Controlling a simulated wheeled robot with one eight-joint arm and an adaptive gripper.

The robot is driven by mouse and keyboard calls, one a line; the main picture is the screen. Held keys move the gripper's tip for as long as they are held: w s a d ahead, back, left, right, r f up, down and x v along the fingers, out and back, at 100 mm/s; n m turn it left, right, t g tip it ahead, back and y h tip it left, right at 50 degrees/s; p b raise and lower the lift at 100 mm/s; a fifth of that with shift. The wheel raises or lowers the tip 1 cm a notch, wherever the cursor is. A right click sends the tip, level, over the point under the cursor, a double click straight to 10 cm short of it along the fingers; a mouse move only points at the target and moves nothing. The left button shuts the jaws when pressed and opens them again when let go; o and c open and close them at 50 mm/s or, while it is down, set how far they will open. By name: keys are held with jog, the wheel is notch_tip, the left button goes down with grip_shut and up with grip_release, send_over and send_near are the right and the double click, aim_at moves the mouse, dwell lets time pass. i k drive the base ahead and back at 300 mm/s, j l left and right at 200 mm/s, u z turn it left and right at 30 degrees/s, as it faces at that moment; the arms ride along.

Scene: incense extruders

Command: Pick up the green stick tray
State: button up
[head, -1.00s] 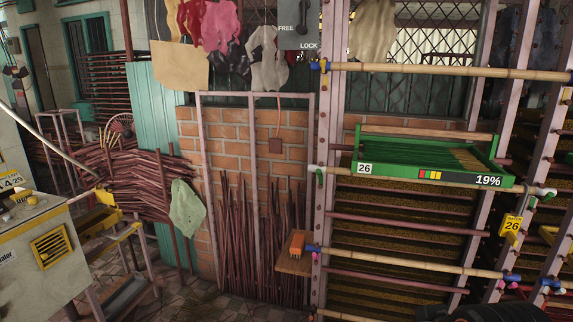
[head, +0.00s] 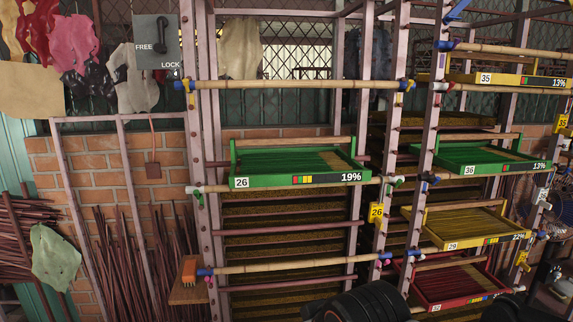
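A green stick tray (head: 247,170) marked 26 and 19% rests on a bamboo pole of the rack, near the middle of the head view. Thin sticks lie in it. A second green tray (head: 480,165), marked 36 and 13%, sits on the rack further right, also with sticks in it. My gripper's fingers do not show. A dark rounded part, likely of my arm, shows at the bottom edge, below and right of the tray marked 26.
Yellow trays (head: 452,246) and (head: 500,79) and a red tray (head: 415,296) sit on the right rack. Bamboo poles (head: 290,85) run above and below the tray marked 26. An orange block (head: 189,268) lies on a small shelf at the rack's left post.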

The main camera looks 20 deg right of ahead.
aim_at(275, 167)
jog(key=i+l+u, duration=0.1)
jog(key=l+u, duration=1)
jog(key=l, duration=0.15)
